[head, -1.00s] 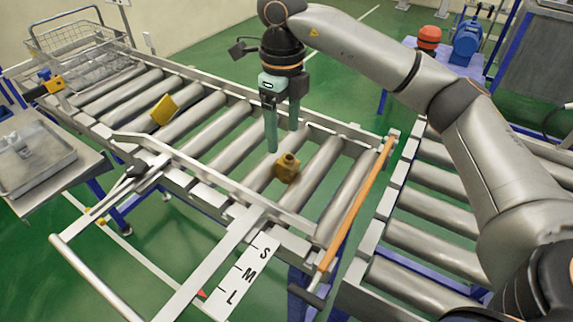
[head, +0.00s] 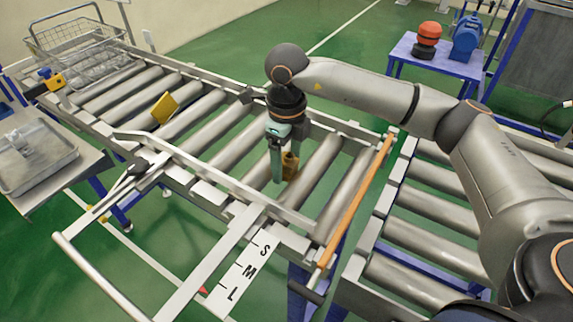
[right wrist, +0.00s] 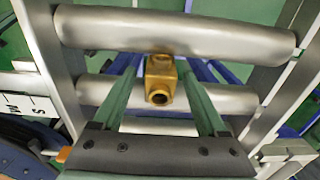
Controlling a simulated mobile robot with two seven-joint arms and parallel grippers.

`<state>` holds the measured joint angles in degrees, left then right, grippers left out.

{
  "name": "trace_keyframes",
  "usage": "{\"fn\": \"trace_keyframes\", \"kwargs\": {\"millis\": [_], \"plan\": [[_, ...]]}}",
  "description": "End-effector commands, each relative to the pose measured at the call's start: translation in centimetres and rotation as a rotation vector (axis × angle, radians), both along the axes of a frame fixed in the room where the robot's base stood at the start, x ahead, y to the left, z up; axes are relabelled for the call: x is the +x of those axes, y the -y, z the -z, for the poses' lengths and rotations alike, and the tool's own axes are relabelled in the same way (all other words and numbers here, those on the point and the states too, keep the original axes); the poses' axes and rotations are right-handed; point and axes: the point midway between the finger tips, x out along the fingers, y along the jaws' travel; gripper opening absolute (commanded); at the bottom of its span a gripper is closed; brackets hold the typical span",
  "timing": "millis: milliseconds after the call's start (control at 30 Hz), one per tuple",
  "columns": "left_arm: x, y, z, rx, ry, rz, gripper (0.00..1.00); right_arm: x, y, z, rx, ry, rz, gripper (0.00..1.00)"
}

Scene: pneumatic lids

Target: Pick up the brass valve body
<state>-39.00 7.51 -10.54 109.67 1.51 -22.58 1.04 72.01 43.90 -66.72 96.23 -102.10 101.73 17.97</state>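The brass valve body (head: 290,167) sits on the conveyor rollers near the orange bar. In the right wrist view the valve body (right wrist: 160,80) shows its round port towards the camera and lies between the two green fingers, near their tips. My right gripper (head: 286,175) is lowered around the valve body, pointing down, with a finger partly hiding it. In the right wrist view the gripper (right wrist: 162,72) is open, with gaps visible on both sides of the valve body. My left gripper is not in view.
A yellow block (head: 163,107) lies on rollers further left. An orange bar (head: 357,200) crosses the conveyor end. A metal side rail (head: 215,180) and a size scale marked S, M, L (head: 247,272) run in front. A wire basket (head: 75,38) stands at the far left.

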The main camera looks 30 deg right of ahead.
Motion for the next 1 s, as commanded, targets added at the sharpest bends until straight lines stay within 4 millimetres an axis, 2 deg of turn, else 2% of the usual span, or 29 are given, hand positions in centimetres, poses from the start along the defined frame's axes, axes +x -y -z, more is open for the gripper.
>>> {"fn": "trace_keyframes", "kwargs": {"millis": [67, 633, 1000], "plan": [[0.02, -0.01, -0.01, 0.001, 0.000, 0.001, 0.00, 0.01, 0.02, -0.02, 0.000, 0.000, 0.001, 0.65], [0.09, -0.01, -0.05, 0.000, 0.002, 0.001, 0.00, 0.02, 0.01, -0.06, 0.000, 0.000, 0.001, 0.01], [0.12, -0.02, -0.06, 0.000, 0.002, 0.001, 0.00, 0.01, 0.00, -0.06, 0.000, 0.000, 0.000, 0.00]]}}
